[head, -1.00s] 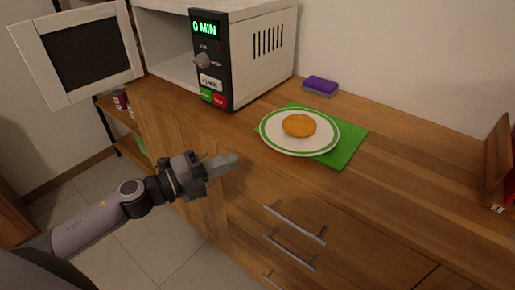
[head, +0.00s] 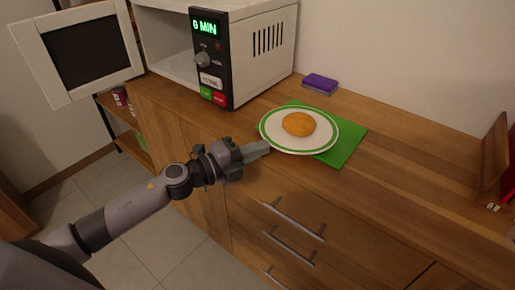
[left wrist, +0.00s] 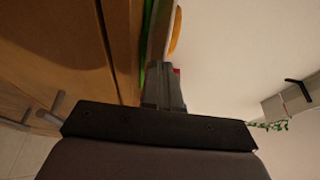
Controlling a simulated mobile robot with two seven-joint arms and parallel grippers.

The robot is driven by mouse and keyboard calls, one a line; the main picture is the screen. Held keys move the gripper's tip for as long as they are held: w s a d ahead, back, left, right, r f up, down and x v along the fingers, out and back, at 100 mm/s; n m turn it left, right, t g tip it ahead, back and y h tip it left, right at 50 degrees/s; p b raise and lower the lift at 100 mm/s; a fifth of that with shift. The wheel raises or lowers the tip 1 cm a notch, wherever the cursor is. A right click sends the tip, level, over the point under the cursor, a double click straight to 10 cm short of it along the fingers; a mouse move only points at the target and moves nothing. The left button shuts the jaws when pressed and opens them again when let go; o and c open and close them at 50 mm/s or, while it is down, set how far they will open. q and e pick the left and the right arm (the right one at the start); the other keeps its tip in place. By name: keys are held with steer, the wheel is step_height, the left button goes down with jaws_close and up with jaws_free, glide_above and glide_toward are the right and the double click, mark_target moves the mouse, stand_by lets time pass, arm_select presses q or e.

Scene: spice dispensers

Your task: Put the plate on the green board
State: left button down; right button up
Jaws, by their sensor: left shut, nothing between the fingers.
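The white plate with a green ring (head: 279,140) lies on the green board (head: 348,147) on the wooden counter. It covers the board's left part and sticks out a little past its left edge. A round orange-brown food piece (head: 298,124) sits on the plate. My left gripper (head: 264,147) is shut and empty at the counter's front edge, close to the plate's near left rim; I cannot tell if it touches. In the left wrist view the fingers (left wrist: 163,88) are together, with slivers of the plate (left wrist: 160,35) and board (left wrist: 149,20) beyond. My right gripper is not in view.
A white microwave (head: 268,45) with its door (head: 92,50) open stands at the left on the counter. A purple sponge (head: 320,84) lies behind the board. Drawer handles (head: 295,220) stick out from the front below.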

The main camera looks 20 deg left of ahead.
mark_target(274, 142)
arm_select(q)
steer(key=p+x, duration=0.1)
steer(key=x, duration=0.2)
steer(key=shift+w+d, duration=0.25)
steer(key=shift+w, duration=0.05)
steer(key=shift+w+d, duration=0.35)
steer(key=shift+a, duration=0.1)
